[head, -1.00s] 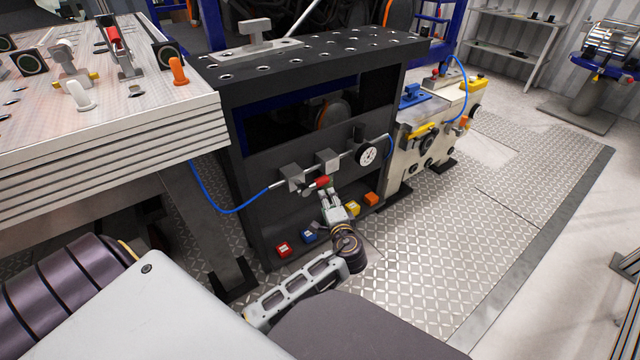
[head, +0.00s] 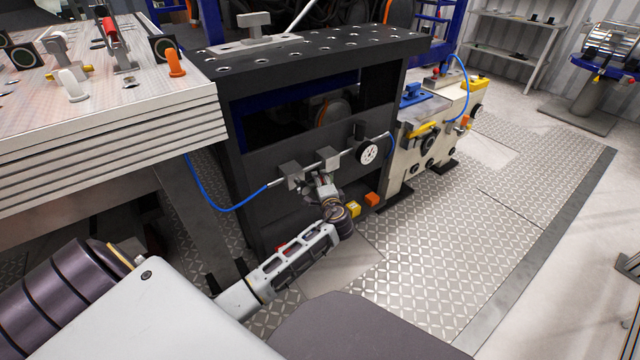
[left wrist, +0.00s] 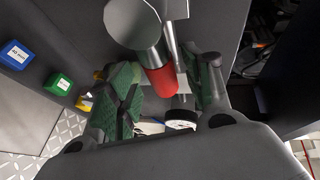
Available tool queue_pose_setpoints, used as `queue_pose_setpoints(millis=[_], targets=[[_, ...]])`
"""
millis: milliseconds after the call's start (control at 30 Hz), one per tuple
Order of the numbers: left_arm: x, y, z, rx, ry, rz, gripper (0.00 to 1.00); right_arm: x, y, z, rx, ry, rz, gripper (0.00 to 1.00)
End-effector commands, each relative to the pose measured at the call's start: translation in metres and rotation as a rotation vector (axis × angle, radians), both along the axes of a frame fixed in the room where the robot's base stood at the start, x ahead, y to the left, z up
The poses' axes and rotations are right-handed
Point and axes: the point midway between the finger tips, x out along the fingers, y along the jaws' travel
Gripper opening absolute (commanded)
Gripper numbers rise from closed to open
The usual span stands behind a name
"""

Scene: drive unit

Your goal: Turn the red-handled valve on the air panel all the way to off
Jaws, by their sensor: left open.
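The air panel (head: 265,150) is a dark frame with a metal pipe, grey blocks and a round white gauge (head: 369,154). My left gripper (head: 322,186) is at the pipe, just left of and below the gauge, and hides the valve's red handle in the head view. In the left wrist view the red handle (left wrist: 161,81) lies between the two green-padded fingers of the left gripper (left wrist: 168,84), which are open with gaps showing. A grey cylinder (left wrist: 133,24) is beside the handle. Contact with either finger cannot be told. My right gripper is not in view.
A blue hose (head: 215,204) hangs from the pipe's left end. Yellow (head: 353,209) and orange (head: 372,199) blocks sit low on the panel; blue (left wrist: 16,54) and green (left wrist: 59,84) ones show in the left wrist view. A metal-topped table (head: 110,125) stands left.

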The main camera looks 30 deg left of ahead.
Motion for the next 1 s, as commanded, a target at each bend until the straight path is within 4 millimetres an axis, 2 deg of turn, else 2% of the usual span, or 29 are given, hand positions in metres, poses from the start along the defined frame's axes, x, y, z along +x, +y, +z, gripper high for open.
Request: queue_pose_setpoints(millis=[233,633,1000], targets=[[0.014,0.014,-0.006,0.000,0.000,0.000,0.50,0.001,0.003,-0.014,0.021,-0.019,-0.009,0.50],[0.017,0.017,-0.006,-0.001,0.001,0.000,0.50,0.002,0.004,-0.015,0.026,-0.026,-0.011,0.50],[0.017,0.017,-0.006,-0.001,0.001,0.000,0.03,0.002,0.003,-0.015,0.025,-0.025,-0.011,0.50]])
